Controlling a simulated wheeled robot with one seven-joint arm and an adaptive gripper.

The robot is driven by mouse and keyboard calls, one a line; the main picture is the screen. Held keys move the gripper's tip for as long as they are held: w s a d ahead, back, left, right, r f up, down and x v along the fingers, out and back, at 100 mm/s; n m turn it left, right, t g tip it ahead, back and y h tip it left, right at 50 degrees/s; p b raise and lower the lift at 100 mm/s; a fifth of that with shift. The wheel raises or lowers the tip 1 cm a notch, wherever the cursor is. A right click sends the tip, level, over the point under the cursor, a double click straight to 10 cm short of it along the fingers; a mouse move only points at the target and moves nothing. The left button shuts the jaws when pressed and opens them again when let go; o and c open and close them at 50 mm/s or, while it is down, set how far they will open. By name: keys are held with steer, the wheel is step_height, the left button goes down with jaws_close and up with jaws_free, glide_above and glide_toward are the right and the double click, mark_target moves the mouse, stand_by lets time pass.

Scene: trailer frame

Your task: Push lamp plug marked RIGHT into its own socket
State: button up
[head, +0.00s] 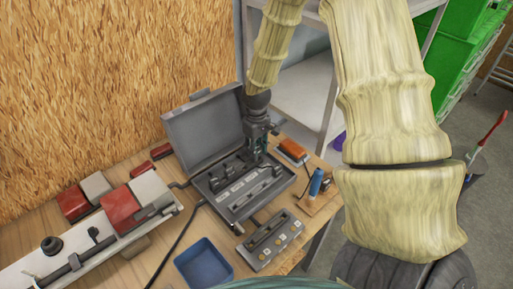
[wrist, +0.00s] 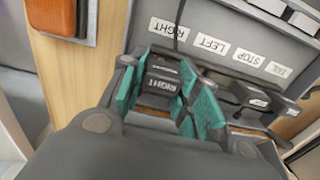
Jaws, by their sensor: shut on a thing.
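My gripper (head: 262,148) reaches down over the back right part of the open grey case (head: 205,183). In the wrist view its teal fingers (wrist: 163,92) are shut on a black plug (wrist: 157,86) marked RIGHT. Further black plugs (wrist: 252,97) stand in a row to the right of it in that view. A white RIGHT label (wrist: 167,28) on the grey panel shows upside down beyond the held plug, beside LEFT (wrist: 211,43), STOP (wrist: 249,58) and another label. The socket for RIGHT is not clearly visible, and I cannot tell whether the plug touches anything below.
The case lid (head: 200,128) stands open behind. An orange lamp (head: 293,150) lies right of the case. A light bar with red lamps (head: 122,208) lies left.

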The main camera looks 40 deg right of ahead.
steer(key=shift+f, duration=0.85)
stand_by(0.7)
steer(key=o, duration=0.9)
steer(key=shift+o, duration=0.2)
steer(key=o, duration=0.4)
steer(key=shift+r, duration=0.1)
steer(key=shift+r+p, duration=2.65)
steer(key=shift+r, duration=0.8)
